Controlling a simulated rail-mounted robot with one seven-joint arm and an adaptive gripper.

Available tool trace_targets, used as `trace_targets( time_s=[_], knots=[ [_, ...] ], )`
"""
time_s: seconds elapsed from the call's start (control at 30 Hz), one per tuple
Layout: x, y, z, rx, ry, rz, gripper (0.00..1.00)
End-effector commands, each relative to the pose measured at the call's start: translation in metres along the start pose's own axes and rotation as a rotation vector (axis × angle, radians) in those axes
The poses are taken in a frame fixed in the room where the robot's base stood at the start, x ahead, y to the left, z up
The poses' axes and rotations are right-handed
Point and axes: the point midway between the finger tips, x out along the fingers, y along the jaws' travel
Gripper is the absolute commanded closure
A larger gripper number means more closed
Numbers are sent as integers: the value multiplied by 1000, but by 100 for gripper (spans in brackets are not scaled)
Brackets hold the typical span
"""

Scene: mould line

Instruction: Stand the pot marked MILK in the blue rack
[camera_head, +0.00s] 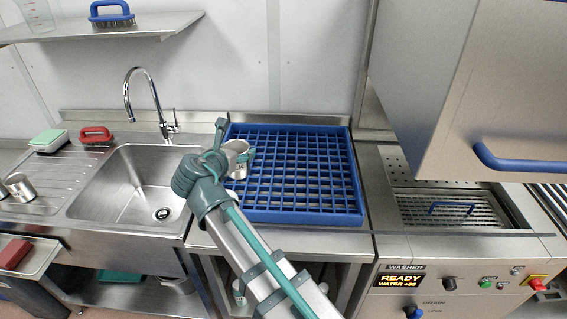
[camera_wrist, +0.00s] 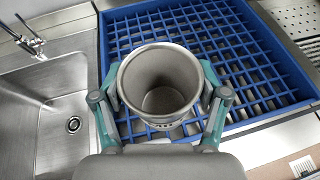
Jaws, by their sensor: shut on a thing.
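A grey metal pot (camera_head: 237,152) is held at the left edge of the blue rack. In the wrist view the pot (camera_wrist: 160,62) is mouth toward the camera and looks empty. Dark lettering shows low on its near side, but I cannot read it. My gripper (camera_wrist: 160,98) is shut on the pot, one finger on each side. The blue rack (camera_head: 305,217) is an open grid tray on the steel counter, with no other pot in it. The pot overlaps the rack's near-left part in the wrist view; I cannot tell whether it touches the grid.
A sink (camera_head: 135,190) with a tap (camera_head: 150,100) is left of the rack. Another metal pot (camera_head: 20,187) is on the drainboard at far left. A red brush (camera_head: 95,134) and a green-topped sponge (camera_head: 48,139) lie behind. The washer (camera_head: 450,208) with its raised hood (camera_head: 470,80) stands right.

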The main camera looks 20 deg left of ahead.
Motion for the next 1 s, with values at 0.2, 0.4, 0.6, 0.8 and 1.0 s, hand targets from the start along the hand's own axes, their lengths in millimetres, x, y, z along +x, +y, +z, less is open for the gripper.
trace_targets(
  time_s=[0.2,0.4,0.6,0.8,1.0],
  knots=[
    [49,-14,2,-1,1,-5,68],
    [94,-26,-8,-2,2,-4,68],
    [124,-34,-25,-2,0,-2,68],
    [136,-36,-32,0,-1,-1,68],
    [148,-39,-43,-2,1,-2,68]
  ],
)
